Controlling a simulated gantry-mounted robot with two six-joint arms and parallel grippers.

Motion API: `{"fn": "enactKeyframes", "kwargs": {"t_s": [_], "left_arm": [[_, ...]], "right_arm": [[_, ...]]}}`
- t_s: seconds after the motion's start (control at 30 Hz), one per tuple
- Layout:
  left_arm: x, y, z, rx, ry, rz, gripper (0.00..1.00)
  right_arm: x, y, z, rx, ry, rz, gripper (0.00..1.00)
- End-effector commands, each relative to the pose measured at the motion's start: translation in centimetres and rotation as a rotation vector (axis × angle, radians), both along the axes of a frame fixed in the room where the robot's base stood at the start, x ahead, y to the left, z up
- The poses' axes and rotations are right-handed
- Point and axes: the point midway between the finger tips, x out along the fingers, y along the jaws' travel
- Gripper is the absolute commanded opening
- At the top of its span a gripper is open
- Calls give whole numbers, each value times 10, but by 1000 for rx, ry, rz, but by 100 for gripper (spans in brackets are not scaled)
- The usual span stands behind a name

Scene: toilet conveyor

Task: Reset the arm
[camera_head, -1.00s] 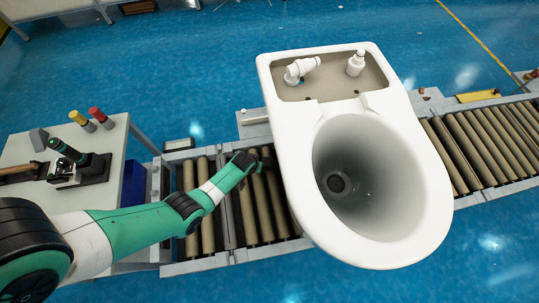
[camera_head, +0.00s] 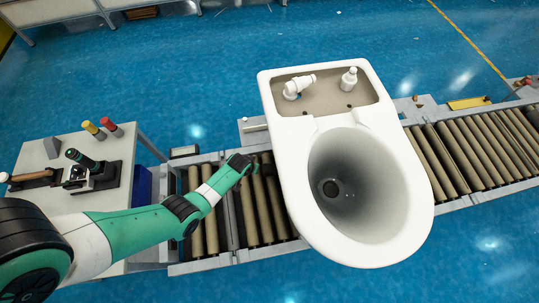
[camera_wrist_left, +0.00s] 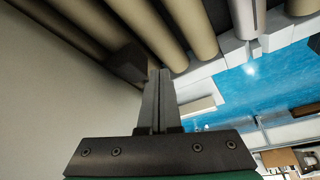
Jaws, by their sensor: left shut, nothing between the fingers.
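My left arm comes in from the left in the head view, green and white, reaching over the conveyor. My left gripper (camera_head: 240,161) is at the arm's end, close to the left side of the white toilet (camera_head: 287,180). In the left wrist view the two dark fingers of the left gripper (camera_wrist_left: 160,75) lie together, shut and empty, with rollers beyond them. A large pale surface fills the left of that view. The toilet stands on the conveyor with white fittings (camera_head: 299,86) in its open tank. My right gripper is not in view.
The roller conveyor (camera_head: 448,150) runs across the scene under the toilet. A side table (camera_head: 45,200) at left holds a tool with a green handle (camera_head: 84,158) and red and yellow bottles (camera_head: 93,130). Blue floor is clear behind.

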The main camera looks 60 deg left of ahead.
Motion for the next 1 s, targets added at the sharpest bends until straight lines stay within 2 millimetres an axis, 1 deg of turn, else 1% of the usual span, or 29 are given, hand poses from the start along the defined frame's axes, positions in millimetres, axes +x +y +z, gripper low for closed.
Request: {"fn": "enactKeyframes", "kwargs": {"t_s": [0.03, 0.2, 0.83, 0.9, 1.0], "left_arm": [[0, 0, 12, 0, 0, 0, 0], [0, 0, 30, -1, 1, 0, 0], [0, 0, 31, 0, 0, 0, 0], [0, 0, 39, 0, 0, 0, 0], [0, 0, 59, 0, 0, 0, 0]], "right_arm": [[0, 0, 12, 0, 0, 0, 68], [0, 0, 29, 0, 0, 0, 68], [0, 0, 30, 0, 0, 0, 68], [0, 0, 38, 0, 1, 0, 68], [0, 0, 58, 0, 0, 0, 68]]}}
